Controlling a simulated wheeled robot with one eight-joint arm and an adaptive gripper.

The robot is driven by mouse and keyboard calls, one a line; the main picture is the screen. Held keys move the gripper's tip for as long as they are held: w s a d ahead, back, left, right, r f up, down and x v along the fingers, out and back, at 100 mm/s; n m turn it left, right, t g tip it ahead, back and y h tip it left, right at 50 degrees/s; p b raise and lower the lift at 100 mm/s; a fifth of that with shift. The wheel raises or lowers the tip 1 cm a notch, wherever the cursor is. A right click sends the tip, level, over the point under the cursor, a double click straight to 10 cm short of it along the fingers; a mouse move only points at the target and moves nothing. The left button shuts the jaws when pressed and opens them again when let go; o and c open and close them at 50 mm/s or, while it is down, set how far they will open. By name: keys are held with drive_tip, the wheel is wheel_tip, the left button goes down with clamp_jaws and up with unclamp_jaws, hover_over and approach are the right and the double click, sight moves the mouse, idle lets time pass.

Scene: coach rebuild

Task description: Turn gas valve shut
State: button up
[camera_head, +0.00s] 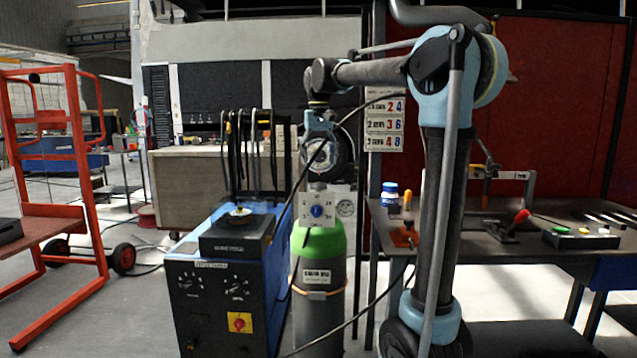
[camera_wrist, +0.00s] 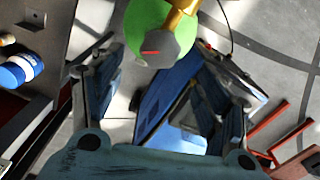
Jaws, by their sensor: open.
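The gas cylinder (camera_head: 320,242), grey with a green shoulder, stands upright in the head view. Its green top (camera_wrist: 146,22) shows in the wrist view. A brass valve (camera_wrist: 182,22) there ends in a grey knob (camera_wrist: 160,47) with a red mark. My gripper (camera_head: 320,178) points down above the cylinder. In the wrist view my gripper (camera_wrist: 150,68) is open and empty, its fingers wide apart, with the knob between and slightly beyond them. I cannot tell the height gap. In the head view, a pale plate with a blue dial (camera_head: 316,211) shows in front of the cylinder's top.
A blue welding machine (camera_head: 225,285) stands left of the cylinder, close by. A workbench (camera_head: 500,240) with tools and a blue-lidded jar (camera_head: 390,194) is on the right. Black cables hang around the cylinder. A red trolley frame (camera_head: 75,180) stands at far left.

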sight(319, 183)
wheel_tip(319, 183, down, 8)
drive_tip(key=shift+r, duration=0.2)
drive_tip(key=shift+c, duration=0.5)
drive_tip(key=c, duration=1)
